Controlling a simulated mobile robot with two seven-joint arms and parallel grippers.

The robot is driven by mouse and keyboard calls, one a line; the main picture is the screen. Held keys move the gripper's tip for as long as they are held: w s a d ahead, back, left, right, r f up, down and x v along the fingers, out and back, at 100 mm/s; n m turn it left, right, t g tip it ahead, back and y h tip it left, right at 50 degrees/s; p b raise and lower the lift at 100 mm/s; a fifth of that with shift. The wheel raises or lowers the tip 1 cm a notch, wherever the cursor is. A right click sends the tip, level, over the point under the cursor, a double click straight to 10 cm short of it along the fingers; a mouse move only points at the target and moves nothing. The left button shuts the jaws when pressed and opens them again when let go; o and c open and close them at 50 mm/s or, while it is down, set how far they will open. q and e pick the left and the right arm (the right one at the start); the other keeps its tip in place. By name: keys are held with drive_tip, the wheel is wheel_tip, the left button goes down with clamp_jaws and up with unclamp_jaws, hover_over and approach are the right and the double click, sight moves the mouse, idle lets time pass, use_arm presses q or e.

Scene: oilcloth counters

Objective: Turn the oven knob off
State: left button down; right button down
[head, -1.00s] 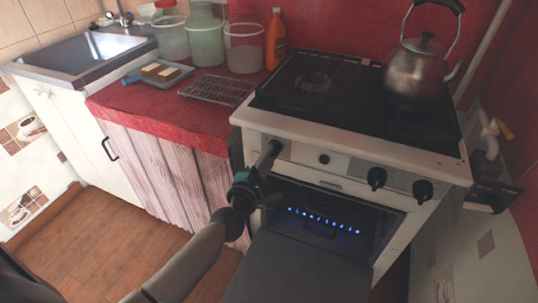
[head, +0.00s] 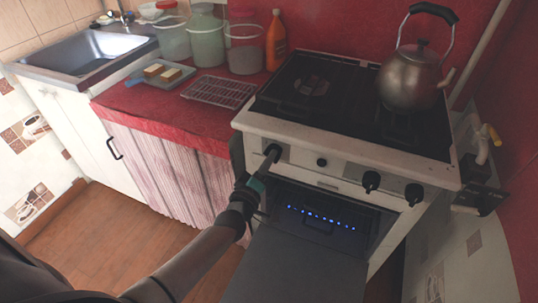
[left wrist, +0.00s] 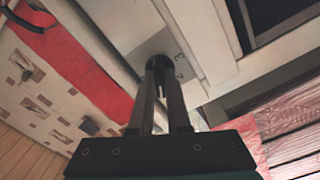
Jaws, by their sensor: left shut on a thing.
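My left gripper (head: 270,155) is at the leftmost spot on the stove's white front panel, shut on the oven knob. In the left wrist view the two fingers (left wrist: 160,85) reach up to the panel, close around the dark knob (left wrist: 159,62), which they mostly hide. The knob's angle cannot be read. The oven (head: 325,220) below has its door (head: 295,275) open downward, and a row of small blue flames (head: 328,219) burns inside. My right gripper is not in view.
Two other black knobs (head: 371,182) (head: 414,194) and a small black button (head: 322,162) are on the panel. A kettle (head: 412,80) stands on the stovetop. The red counter (head: 150,118) holds a wire rack (head: 219,92), a tray and jars. Floor is clear at left.

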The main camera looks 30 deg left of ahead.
use_arm(q)
drive_tip(key=m+p, duration=0.4)
drive_tip(key=m, duration=0.8)
drive_tip(key=shift+p, duration=0.3)
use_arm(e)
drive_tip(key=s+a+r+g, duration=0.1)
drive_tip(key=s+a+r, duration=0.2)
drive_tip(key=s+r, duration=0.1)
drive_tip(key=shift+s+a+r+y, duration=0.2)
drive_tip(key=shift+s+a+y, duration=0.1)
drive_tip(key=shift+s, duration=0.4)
use_arm(q)
drive_tip(key=c, duration=0.9)
unclamp_jaws()
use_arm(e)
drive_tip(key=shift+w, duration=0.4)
